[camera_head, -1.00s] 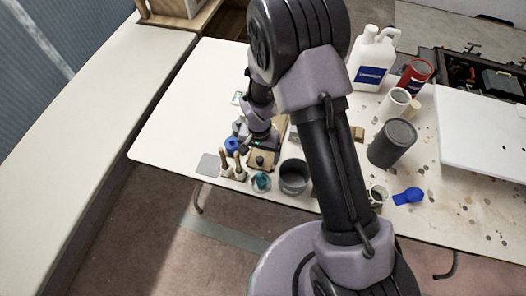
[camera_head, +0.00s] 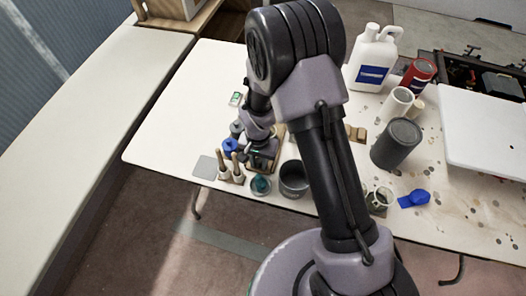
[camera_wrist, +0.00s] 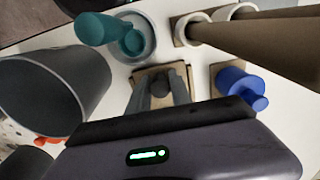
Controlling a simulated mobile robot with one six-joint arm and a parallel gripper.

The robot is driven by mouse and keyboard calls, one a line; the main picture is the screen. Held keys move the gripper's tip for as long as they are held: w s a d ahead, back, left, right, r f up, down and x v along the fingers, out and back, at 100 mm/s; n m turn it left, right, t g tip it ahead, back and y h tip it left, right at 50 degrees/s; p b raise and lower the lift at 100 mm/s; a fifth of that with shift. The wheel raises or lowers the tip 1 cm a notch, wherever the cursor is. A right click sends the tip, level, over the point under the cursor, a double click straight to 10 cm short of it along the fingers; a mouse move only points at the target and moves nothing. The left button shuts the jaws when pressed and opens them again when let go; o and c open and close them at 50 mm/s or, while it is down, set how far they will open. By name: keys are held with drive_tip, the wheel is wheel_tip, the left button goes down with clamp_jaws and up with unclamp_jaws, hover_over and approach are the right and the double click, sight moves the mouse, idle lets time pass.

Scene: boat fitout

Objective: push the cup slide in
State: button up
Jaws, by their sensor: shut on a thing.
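The cup slide shows in the wrist view as a small wooden piece (camera_wrist: 150,72) with a dark round knob (camera_wrist: 161,80). My gripper (camera_wrist: 161,92) has its two grey fingers at either side of the knob, shut on it. In the head view my gripper (camera_head: 261,160) is low over the near edge of the table, and it covers most of the slide. How far the slide is out cannot be told.
A dark grey cup (camera_head: 294,180), a teal-handled thing in a dish (camera_head: 260,185), wooden handles in holders (camera_head: 230,170) and a blue-topped object (camera_wrist: 240,86) stand close around my gripper. The white table (camera_head: 185,110) is clear to the left.

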drive_tip(key=shift+w+d+b, duration=0.2)
drive_tip(key=shift+w+d, duration=0.5)
drive_tip(key=shift+w, duration=1.3)
drive_tip(key=shift+w+d+b, duration=0.15)
drive_tip(key=shift+w+d, duration=0.6)
drive_tip(key=shift+w, duration=1.2)
drive_tip(key=shift+w+d+b, duration=0.2)
drive_tip(key=shift+w+d, duration=0.5)
drive_tip(key=shift+w, duration=1.3)
drive_tip(key=o, duration=1.9)
drive_tip(key=shift+o, duration=0.2)
drive_tip(key=shift+r+p, duration=2.15)
drive_tip(key=shift+r, duration=1.4)
drive_tip(key=shift+f, duration=0.1)
